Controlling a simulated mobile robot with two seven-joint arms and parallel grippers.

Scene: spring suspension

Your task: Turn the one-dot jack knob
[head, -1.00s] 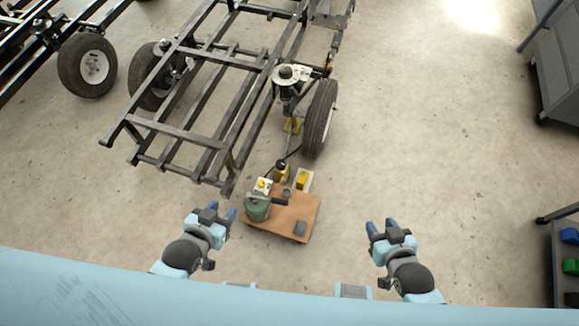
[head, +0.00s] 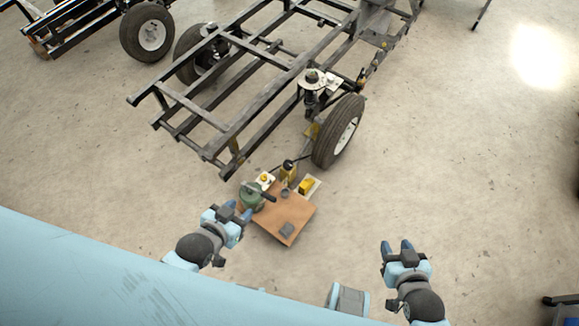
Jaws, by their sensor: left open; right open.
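A brown board (head: 268,222) lies on the floor in front of the chassis. On it are a green pump-like unit (head: 251,196), a white block with a yellow knob (head: 265,178), a yellow bottle-shaped unit with a black top (head: 288,172) and a yellow block on a pale plate (head: 306,186). Dot marks are too small to make out, so I cannot tell which is the one-dot knob. My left gripper (head: 236,209) is open and empty, in front of the green unit in the picture. My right gripper (head: 398,246) is open and empty, right of the board.
A dark metal chassis frame (head: 192,108) stands behind the board. Its near wheel (head: 338,131) and a spring suspension unit (head: 312,84) are at the right corner.

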